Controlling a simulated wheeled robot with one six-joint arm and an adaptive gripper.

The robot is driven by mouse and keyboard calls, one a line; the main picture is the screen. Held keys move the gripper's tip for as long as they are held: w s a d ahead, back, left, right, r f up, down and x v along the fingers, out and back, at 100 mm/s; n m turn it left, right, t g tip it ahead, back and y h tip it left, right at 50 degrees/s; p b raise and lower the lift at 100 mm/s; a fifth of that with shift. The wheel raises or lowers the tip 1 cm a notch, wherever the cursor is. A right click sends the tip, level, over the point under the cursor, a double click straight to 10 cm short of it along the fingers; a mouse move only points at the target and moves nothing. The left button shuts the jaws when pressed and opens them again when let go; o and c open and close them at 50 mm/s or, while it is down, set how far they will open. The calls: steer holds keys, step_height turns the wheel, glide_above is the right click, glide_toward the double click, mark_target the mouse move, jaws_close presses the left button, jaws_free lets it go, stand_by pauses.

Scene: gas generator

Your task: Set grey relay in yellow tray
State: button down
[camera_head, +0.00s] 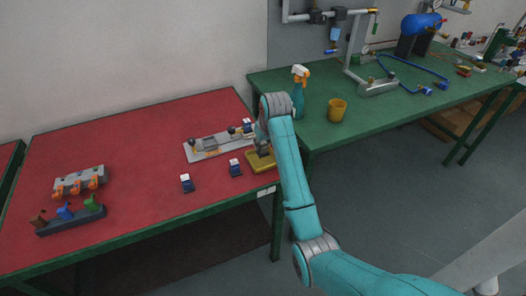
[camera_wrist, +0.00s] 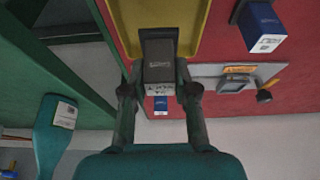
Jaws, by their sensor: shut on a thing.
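The grey relay (camera_wrist: 158,62) is between the two fingers of my gripper (camera_wrist: 160,88) in the wrist view. My gripper is shut on it. The relay overlaps the near end of the yellow tray (camera_wrist: 190,14) in that view; I cannot tell whether it touches the tray floor. In the head view the yellow tray (camera_head: 252,165) lies at the right end of the red table. My gripper (camera_head: 263,150) is at the tray, partly hidden by my wrist.
Dark blue relays with white tops (camera_head: 186,184) (camera_head: 235,169) stand left of the tray. A grey panel (camera_head: 208,147) lies behind it. The red table's middle is clear.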

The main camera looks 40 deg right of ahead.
mark_target(262, 150)
steer(key=shift+f, duration=1.8)
steer(key=shift+f, duration=0.1)
steer(key=c, duration=0.9)
jaws_free()
